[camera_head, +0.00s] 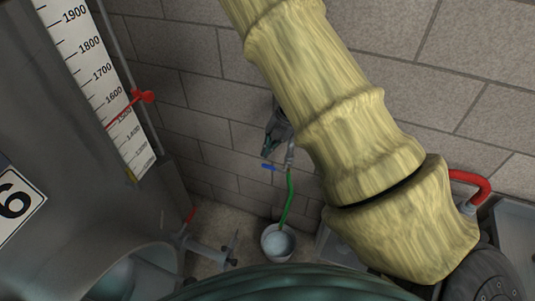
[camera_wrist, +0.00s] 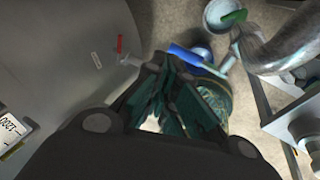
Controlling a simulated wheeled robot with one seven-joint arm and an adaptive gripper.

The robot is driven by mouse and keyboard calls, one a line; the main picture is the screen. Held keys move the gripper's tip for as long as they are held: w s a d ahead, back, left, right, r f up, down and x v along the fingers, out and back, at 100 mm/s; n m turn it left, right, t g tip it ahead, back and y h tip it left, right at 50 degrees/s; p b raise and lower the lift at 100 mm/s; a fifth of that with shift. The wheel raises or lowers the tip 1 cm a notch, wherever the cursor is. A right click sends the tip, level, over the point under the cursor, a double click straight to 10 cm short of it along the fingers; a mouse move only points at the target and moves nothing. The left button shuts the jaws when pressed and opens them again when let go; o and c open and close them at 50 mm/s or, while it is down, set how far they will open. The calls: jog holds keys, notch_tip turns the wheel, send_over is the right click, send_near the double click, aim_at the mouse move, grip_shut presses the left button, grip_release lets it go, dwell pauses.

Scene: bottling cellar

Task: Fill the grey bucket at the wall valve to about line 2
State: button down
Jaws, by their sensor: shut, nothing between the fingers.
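The grey bucket (camera_head: 265,247) stands on the floor by the wall, below the valve. A pale bluish surface shows inside it; I cannot tell whether this is water, and no level lines are readable. A green hose (camera_head: 288,200) runs from the wall valve (camera_head: 290,157) down to the bucket. The blue valve handle (camera_head: 268,167) points left. My gripper (camera_head: 268,150) is just above the handle, shut and empty. In the wrist view the handle (camera_wrist: 190,57) lies just beyond my fingertips (camera_wrist: 172,68); I cannot tell whether they touch. The bucket (camera_wrist: 208,22) is partly cut off there.
A large steel tank (camera_head: 60,120) with a scale strip (camera_head: 92,62) stands at the left. A pipe fitting with a red handle (camera_head: 190,216) sticks out low from it. A grey container (camera_head: 512,225) stands at the right. A brick wall (camera_head: 190,90) closes the back.

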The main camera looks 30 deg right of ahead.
notch_tip(320, 180, up, 8)
jog(key=w+d+b, duration=0.1)
jog(key=b, duration=0.1)
jog(key=s+a+f+m+t, duration=0.1)
jog(key=s+a+f+m, duration=0.2)
jog(key=f+m, duration=0.3)
jog(key=s+a+f+m+t, duration=0.1)
jog(key=s+a+f+m, duration=0.25)
jog(key=f, duration=0.45)
jog(key=s+a+f+m, duration=0.2)
jog(key=s+f+m, duration=0.25)
jog(key=f, duration=0.25)
jog(key=s+a+f+m+g+h, duration=0.1)
jog(key=s+f+m, duration=0.2)
jog(key=s, duration=0.4)
jog(key=s+a+f+m+g+h+b, duration=0.1)
jog(key=s+f+m+h, duration=0.1)
jog(key=s+m, duration=0.3)
jog(key=s+a+f+m+g+h, duration=0.1)
jog(key=s+f+m, duration=0.2)
jog(key=s, duration=0.8)
jog(key=shift+s+f+m+b, duration=0.25)
jog(key=shift+f+m+b, duration=0.1)
jog(key=shift+m, duration=0.55)
